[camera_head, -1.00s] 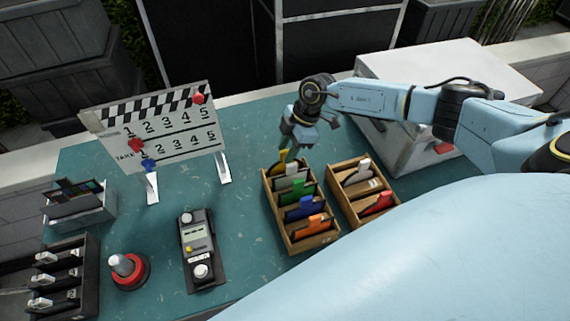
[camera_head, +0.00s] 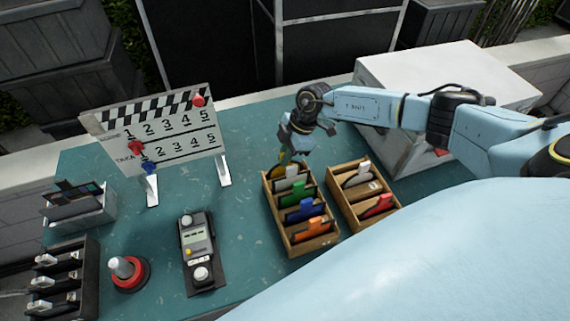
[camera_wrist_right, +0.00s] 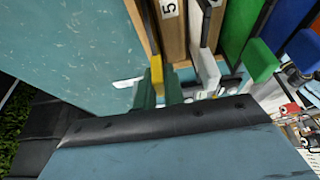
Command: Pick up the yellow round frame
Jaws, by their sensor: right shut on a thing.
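The yellow round frame (camera_head: 277,171) stands in the far slot of the left wooden rack (camera_head: 311,244) in the head view, largely hidden by the rack and my gripper. Its yellow tab (camera_wrist_right: 157,72) shows in the right wrist view. My right gripper (camera_head: 286,157) reaches down over that far slot and is shut on the yellow frame. Its fingers (camera_wrist_right: 157,92) show in part in the wrist view, beside the tab. I cannot tell whether the frame is raised from its slot. My left gripper is not in view.
White, green, blue and orange tabbed pieces fill the same rack. A second wooden rack (camera_head: 347,205) stands close on the right, before a white box (camera_head: 445,75). A clapperboard (camera_head: 155,130), handheld meter (camera_head: 198,245) and red-based knob (camera_head: 129,273) stand left.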

